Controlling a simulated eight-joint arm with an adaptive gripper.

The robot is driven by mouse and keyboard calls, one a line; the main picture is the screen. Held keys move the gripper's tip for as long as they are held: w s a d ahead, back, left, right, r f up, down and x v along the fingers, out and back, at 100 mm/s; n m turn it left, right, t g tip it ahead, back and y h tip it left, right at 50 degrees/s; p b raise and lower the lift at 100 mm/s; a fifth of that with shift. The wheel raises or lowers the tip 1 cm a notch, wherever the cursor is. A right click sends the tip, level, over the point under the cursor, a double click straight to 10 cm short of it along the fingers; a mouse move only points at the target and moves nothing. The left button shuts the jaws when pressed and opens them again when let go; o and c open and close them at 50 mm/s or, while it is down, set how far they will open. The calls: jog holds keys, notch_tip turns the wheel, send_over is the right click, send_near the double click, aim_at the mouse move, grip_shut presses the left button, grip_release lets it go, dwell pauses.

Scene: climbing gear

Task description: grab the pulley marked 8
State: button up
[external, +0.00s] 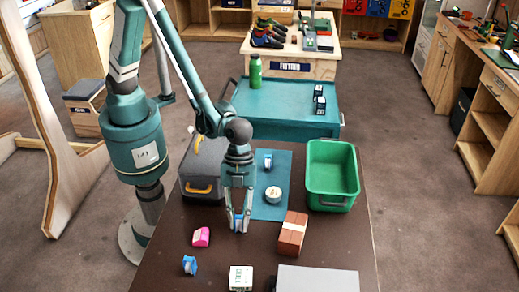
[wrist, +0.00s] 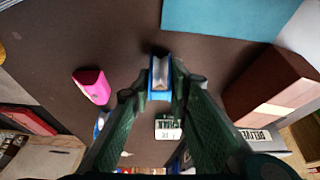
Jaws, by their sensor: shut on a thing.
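My gripper (external: 240,226) is low over the brown table, its fingers shut on a blue pulley (external: 239,224). In the wrist view the held pulley (wrist: 160,78) shows a blue rim and a grey groove between the fingertips (wrist: 161,84). No number can be read on it. A second blue-and-white pulley (external: 190,265) stands near the table's front left. A third blue pulley (external: 268,161) stands on the teal mat (external: 270,205). Their markings are too small to read.
A pink block (external: 201,237) lies left of my gripper, a brown brick-like block (external: 292,234) right. A white labelled block (external: 241,278) and a grey box (external: 316,281) are in front. A green bin (external: 332,202), dark toolbox (external: 201,168) and round tape-like roll (external: 273,195) are farther back.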

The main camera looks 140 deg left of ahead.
aim_at(239, 216)
jog(key=shift+r+p, duration=0.7)
jog(key=shift+r, duration=4.2)
